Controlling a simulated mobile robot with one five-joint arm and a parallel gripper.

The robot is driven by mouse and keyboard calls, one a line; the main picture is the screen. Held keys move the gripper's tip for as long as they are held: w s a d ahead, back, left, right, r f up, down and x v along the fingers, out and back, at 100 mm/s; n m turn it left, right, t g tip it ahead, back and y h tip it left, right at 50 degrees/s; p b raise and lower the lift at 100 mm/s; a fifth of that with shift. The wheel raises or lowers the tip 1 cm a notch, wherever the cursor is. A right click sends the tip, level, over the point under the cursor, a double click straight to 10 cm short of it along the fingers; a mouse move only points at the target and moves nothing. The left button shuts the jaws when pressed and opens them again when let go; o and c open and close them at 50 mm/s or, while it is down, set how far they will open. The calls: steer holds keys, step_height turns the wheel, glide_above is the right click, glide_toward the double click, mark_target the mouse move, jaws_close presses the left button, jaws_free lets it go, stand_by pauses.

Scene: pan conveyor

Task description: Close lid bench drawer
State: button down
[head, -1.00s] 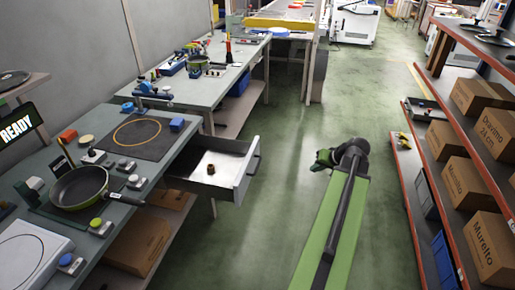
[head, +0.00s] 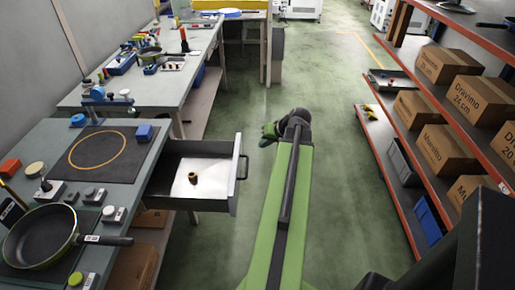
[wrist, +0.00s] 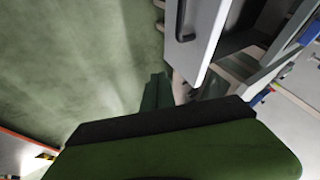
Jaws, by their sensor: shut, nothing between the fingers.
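The drawer (head: 205,203) stands pulled out of the bench (head: 150,165) on the left in the head view. Its grey front with a dark handle (head: 243,167) faces the aisle. A small brown ring-shaped part (head: 193,178) lies inside it. In the wrist view the drawer front (wrist: 205,40) and its handle (wrist: 181,20) show at the top. My gripper (head: 268,132) is beyond the drawer and to its right, over the aisle, apart from the handle. It is shut and empty. In the wrist view its fingers (wrist: 158,92) are partly hidden by my own wrist.
A pan (head: 40,236) sits at the bench's near left, its handle pointing right. A black mat with an orange ring (head: 97,150) lies on the bench. A shelf rack with boxes (head: 447,65) bounds the right side. The green aisle floor between is clear.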

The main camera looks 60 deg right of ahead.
steer(key=w+a+f+b, duration=0.1)
steer(key=w+f+b, duration=0.4)
steer(key=w+f, duration=0.1)
steer(key=shift+w+f, duration=0.25)
steer(key=shift+w, duration=0.65)
steer(key=shift+a, duration=0.1)
